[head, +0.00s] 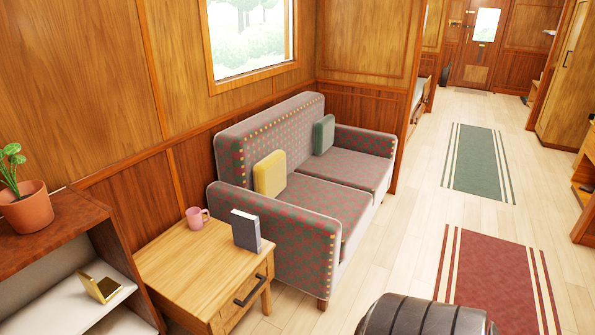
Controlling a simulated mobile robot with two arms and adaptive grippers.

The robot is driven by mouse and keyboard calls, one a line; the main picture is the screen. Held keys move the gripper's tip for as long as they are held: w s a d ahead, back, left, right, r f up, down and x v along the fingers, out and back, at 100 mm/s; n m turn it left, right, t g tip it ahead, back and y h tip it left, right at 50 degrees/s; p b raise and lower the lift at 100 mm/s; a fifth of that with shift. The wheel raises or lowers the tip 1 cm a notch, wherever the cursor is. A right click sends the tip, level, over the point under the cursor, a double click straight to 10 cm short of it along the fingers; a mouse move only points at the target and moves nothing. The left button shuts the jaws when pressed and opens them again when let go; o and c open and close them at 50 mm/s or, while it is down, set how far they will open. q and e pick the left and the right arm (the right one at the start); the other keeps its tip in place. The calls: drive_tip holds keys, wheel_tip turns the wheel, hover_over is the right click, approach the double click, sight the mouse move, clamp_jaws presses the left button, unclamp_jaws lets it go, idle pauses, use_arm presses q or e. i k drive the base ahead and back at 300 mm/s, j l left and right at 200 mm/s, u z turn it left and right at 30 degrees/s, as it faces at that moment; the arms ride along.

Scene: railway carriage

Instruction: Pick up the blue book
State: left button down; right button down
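A dark grey-blue book (246,230) stands upright on the right part of a small wooden side table (180,262). It is close to the sofa's near armrest. Its pale page edges show along the top. No other book of a clear blue colour is in view. Neither of my grippers is in view.
A pink mug (197,218) stands left of the book. A patterned sofa (325,190) is behind the table. A shelf unit (60,235) with a potted plant (25,207) stands left. Pale floor lies open at right.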

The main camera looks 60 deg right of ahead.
sight(244, 226)
drive_tip(key=z, duration=1.5)
drive_tip(key=i+j+z, duration=0.1)
drive_tip(key=j, duration=0.25)
drive_tip(key=i+j+z, duration=0.25)
drive_tip(key=j, duration=0.45)
drive_tip(key=i+j+z, duration=0.1)
drive_tip(key=j, duration=0.25)
drive_tip(key=i+j+z, duration=0.15)
drive_tip(key=j, duration=0.2)
